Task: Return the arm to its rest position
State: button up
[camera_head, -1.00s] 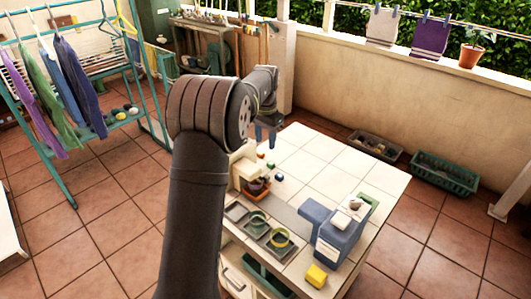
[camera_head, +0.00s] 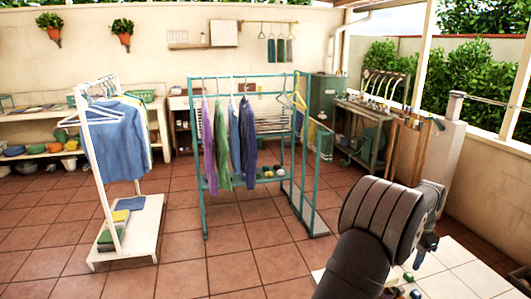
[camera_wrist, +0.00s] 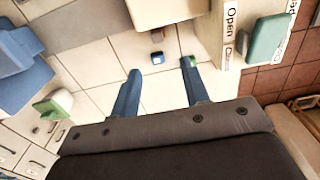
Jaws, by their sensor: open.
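My arm rises from the bottom edge at the lower right of the head view. My gripper (camera_head: 428,248) is small and partly hidden behind the wrist there, over the white tiled table (camera_head: 470,277). In the wrist view, my gripper (camera_wrist: 160,70) shows two blue fingers spread wide apart with nothing between them. A small blue block (camera_wrist: 158,58) appears between the fingertips, lying on the tiles beyond them. A small green block (camera_wrist: 195,62) shows beside the right fingertip.
A box lettered "Open" (camera_wrist: 231,35) is right of the fingers, and blue objects (camera_wrist: 22,55) are at the left. In the head view, a teal drying rack (camera_head: 203,150) and a white clothes rack (camera_head: 100,170) stand on the terracotta floor (camera_head: 240,265). Hedges are behind the wall.

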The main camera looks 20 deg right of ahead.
aim_at(402, 288)
notch_tip(402, 288, down, 12)
jog(key=shift+s+f, duration=0.1)
jog(key=shift+s, duration=0.05)
dwell(1.6)
